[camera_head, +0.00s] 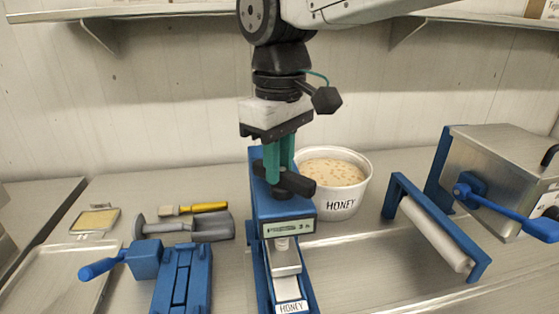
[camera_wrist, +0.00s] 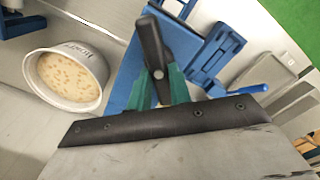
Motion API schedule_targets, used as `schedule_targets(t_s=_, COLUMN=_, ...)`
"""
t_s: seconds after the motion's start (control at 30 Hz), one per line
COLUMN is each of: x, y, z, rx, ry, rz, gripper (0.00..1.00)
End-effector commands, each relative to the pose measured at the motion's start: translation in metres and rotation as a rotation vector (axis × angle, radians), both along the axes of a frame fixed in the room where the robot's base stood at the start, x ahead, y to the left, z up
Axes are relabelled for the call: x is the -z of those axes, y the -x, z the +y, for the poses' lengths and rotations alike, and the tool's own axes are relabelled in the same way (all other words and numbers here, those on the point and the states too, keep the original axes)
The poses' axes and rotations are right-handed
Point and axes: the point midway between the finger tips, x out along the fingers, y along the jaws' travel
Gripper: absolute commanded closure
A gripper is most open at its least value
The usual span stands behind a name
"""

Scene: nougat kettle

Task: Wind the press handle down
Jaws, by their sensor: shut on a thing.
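The press is a blue upright frame (camera_head: 285,231) on the metal counter, with a black bar handle (camera_head: 297,183) at its top. My gripper (camera_head: 279,178) points straight down over the press, and its green fingers are shut on the handle. In the wrist view the black handle (camera_wrist: 151,45) stands between the green fingertips (camera_wrist: 162,88). The exact grip contact is partly hidden by the fingers and handle.
A white HONEY tub (camera_head: 339,206) stands close behind the press on the right. A blue-framed roller (camera_head: 434,232) and a metal box with a blue crank (camera_head: 505,210) are farther right. A blue clamp-like device (camera_head: 180,280), a grey tool (camera_head: 200,228) and a tray (camera_head: 62,280) lie left.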

Motion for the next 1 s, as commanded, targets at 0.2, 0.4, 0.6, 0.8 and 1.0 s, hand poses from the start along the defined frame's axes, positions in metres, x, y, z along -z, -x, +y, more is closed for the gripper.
schedule_targets(t_s=0.2, x=-0.0012, y=-0.0008, z=0.0002, rx=0.043, ry=-0.002, rz=-0.003, gripper=1.00)
schedule_targets(t_s=0.4, x=-0.0012, y=-0.0010, z=0.0001, rx=0.052, ry=-0.003, rz=-0.003, gripper=1.00)
schedule_targets(t_s=0.6, x=-0.0013, y=-0.0010, z=0.0001, rx=0.052, ry=-0.003, rz=-0.003, gripper=1.00)
schedule_targets(t_s=0.8, x=-0.0010, y=-0.0008, z=0.0001, rx=0.051, ry=-0.002, rz=-0.003, gripper=0.58)
schedule_targets(t_s=1.0, x=-0.0012, y=-0.0005, z=0.0002, rx=0.050, ry=-0.001, rz=-0.002, gripper=0.58)
